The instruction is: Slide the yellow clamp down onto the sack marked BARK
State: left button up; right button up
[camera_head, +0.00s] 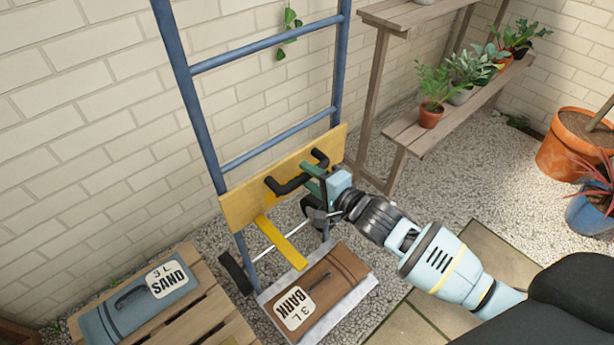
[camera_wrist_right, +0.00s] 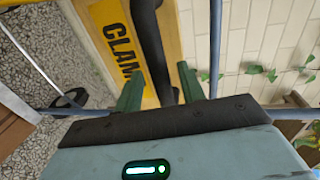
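The brown sack marked BARK (camera_head: 332,277) lies below the board on a pale plate at the frame's foot, apart from the board. My left gripper is not in view.
A grey-blue sack marked SAND (camera_head: 133,312) lies on a wooden slatted platform (camera_head: 200,308) at lower left. A wooden plant shelf (camera_head: 400,132) stands right of the frame. A brick wall (camera_head: 85,130) is behind. Gravel and paving lie at right, with large pots (camera_head: 565,158).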

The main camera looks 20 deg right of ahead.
jog(key=shift+x, duration=0.75)
grip_shut()
